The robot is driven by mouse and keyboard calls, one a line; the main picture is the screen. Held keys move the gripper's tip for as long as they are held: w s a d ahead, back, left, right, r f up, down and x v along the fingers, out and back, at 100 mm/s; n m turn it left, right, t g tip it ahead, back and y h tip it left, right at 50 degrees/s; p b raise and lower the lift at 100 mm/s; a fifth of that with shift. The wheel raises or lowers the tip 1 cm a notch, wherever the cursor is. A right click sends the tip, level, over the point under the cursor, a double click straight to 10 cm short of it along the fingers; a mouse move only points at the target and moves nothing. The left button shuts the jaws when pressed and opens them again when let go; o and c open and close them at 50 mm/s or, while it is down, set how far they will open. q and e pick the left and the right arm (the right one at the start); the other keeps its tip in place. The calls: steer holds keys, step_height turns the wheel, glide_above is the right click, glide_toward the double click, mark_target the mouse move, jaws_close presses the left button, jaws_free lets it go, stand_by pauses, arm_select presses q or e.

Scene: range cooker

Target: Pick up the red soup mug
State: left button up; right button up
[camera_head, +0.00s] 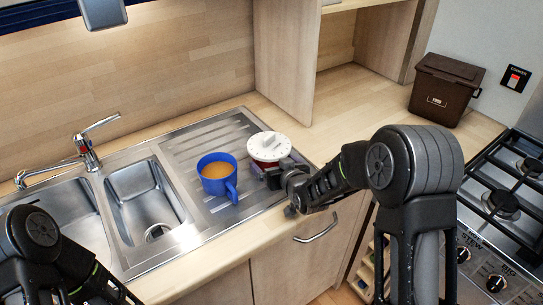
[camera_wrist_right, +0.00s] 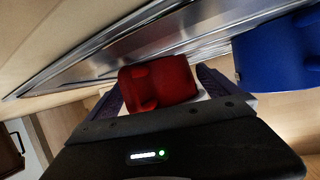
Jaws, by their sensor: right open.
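The red soup mug (camera_head: 262,164) stands on the right part of the sink's drainer in the head view, mostly hidden below a round white top. My right gripper (camera_head: 266,173) is right at it, on its near right side.
A blue mug (camera_head: 214,172) with a brown drink stands close left of the red one; it also shows in the right wrist view (camera_wrist_right: 275,62). The sink bowls (camera_head: 141,205) and tap (camera_head: 88,150) are left. A brown food bin (camera_head: 445,91) and gas hob (camera_head: 505,203) are right.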

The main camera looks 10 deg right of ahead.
steer(key=shift+x, duration=0.9)
steer(key=shift+c, duration=0.6)
steer(key=c, duration=1.3)
steer(key=shift+r, duration=0.1)
steer(key=shift+c, duration=0.7)
steer(key=shift+r, duration=0.1)
step_height(320, 180, up, 9)
steer(key=shift+f+b, duration=0.1)
steer(key=shift+b, duration=0.65)
steer(key=shift+r, duration=0.55)
